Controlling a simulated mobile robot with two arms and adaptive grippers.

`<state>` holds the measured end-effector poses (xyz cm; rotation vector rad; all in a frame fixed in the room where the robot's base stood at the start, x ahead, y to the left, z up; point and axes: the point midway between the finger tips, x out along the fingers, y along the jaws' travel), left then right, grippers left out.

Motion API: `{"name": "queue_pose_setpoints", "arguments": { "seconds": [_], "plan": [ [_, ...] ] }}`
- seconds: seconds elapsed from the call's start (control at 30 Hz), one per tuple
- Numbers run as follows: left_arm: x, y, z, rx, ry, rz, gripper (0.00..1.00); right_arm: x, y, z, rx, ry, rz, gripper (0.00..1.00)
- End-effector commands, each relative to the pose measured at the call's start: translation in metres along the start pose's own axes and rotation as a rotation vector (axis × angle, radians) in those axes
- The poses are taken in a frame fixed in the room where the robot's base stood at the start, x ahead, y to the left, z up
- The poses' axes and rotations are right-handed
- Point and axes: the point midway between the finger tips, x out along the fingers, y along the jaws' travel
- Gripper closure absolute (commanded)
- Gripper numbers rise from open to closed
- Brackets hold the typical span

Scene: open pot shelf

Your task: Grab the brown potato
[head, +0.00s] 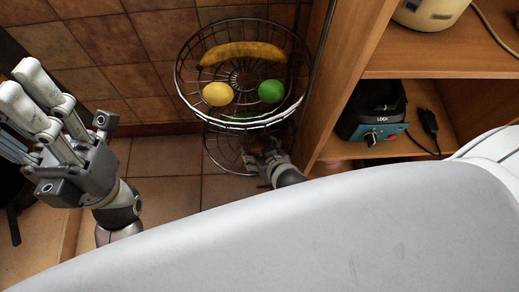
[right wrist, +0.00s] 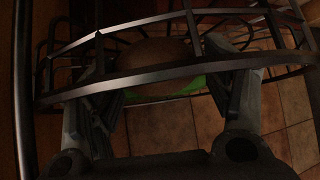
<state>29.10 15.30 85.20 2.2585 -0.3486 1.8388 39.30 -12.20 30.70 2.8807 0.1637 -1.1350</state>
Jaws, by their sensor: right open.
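The brown potato (right wrist: 155,52) shows dim in the right wrist view, behind a wire bar of the basket. A green item (right wrist: 165,90) shows just below it. My right gripper (right wrist: 170,92) is open, with one finger to each side of the potato's near part; I cannot tell whether they touch it. In the head view my right gripper (head: 262,150) is at the lower tier of the wire stand, below the upper basket (head: 182,88). The potato is not clear there. My left gripper (head: 32,90) is raised at the left, away from the stand; its opening is unclear.
The upper basket holds a banana (head: 242,53), a lemon (head: 217,94) and a lime (head: 271,91). A wooden shelf (head: 440,62) stands close on the right, with a black and teal appliance (head: 372,112). A tiled wall (head: 130,60) is behind. Tiled floor is clear left of the stand.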

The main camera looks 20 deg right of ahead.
Motion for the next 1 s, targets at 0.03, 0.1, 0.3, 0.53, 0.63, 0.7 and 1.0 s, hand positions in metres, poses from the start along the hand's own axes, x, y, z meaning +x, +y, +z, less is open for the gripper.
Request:
{"name": "queue_pose_setpoints", "arguments": {
  "seconds": [0.03,0.1,0.3,0.53,0.63,0.7,1.0],
  "plan": [
    [0.0,0.0,0.0,0.0,0.0,0.0,0.6,0.0,0.0,0.0,0.0,0.0,0.0,0.27],
    [0.0,0.0,0.0,0.0,-0.001,0.0,0.6,0.0,0.0,0.0,0.0,0.0,0.0,0.27],
    [0.0,0.0,0.0,0.0,-0.002,0.0,0.6,0.0,0.0,0.0,0.0,0.0,0.0,0.51],
    [0.0,0.0,0.001,0.0,-0.003,0.0,0.6,0.0,0.0,0.0,0.0,0.001,0.0,0.63],
    [0.0,0.0,0.001,0.0,-0.003,0.0,0.6,-0.001,0.0,-0.001,0.0,0.001,0.0,0.63],
    [0.001,0.0,0.001,0.0,-0.006,0.0,0.6,-0.001,0.0,-0.001,0.0,0.001,0.0,0.63],
    [0.004,-0.003,0.028,0.011,-0.147,-0.002,0.6,-0.009,0.0,-0.01,0.0,0.001,0.001,0.63]
  ]
}}
